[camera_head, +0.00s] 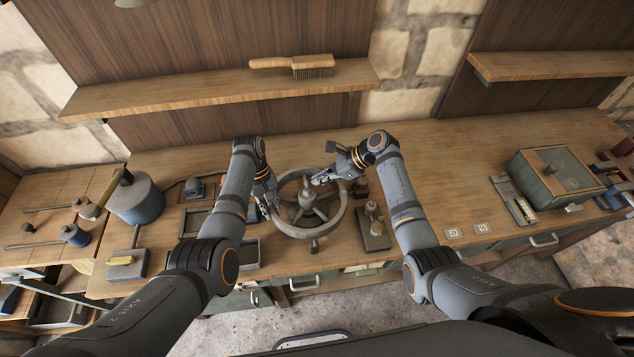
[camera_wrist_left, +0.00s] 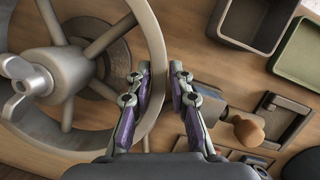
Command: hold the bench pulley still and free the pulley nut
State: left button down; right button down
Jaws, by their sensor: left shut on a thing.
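The bench pulley (camera_head: 303,231) is a large grey spoked wheel lying on the workbench; it also fills the left of the left wrist view (camera_wrist_left: 150,32). The pulley nut (camera_wrist_left: 22,88) is a pale metal wing nut on the hub; in the head view it is small at the wheel's centre (camera_head: 307,194). My left gripper (camera_head: 271,206) is shut on the pulley rim at its left side, with one finger on each side of the rim in the left wrist view (camera_wrist_left: 160,70). My right gripper (camera_head: 317,181) is over the far side of the pulley, close to the hub; its jaw opening is too small to tell.
A block with upright pegs (camera_head: 374,236) stands right of the pulley. Open trays lie to its left, among them a grey one (camera_wrist_left: 229,40) and a green one (camera_wrist_left: 300,75). A blue pot (camera_head: 138,205) stands further left.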

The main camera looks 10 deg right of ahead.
pick_arm(q)
jog(key=shift+w+r, duration=0.15)
jog(key=shift+w, duration=0.15)
pick_arm(e)
jog(key=d, duration=0.2)
jog(key=shift+d+f, duration=0.1)
jog(key=shift+d, duration=0.3)
pick_arm(q)
jog(key=shift+s+d, duration=0.2)
jog(key=shift+s, duration=0.05)
jog(key=c, duration=1.6)
grip_release()
jog(key=shift+s, duration=0.1)
jog(key=o, duration=0.4)
jog(key=shift+f, duration=0.2)
pick_arm(e)
jog(key=w+v, duration=0.1)
jog(key=v, duration=2)
jog(key=shift+d+r, duration=0.2)
jog(key=shift+d, duration=0.25)
pick_arm(q)
jog(key=shift+o, duration=0.2)
pick_arm(e)
jog(key=shift+s, duration=0.15)
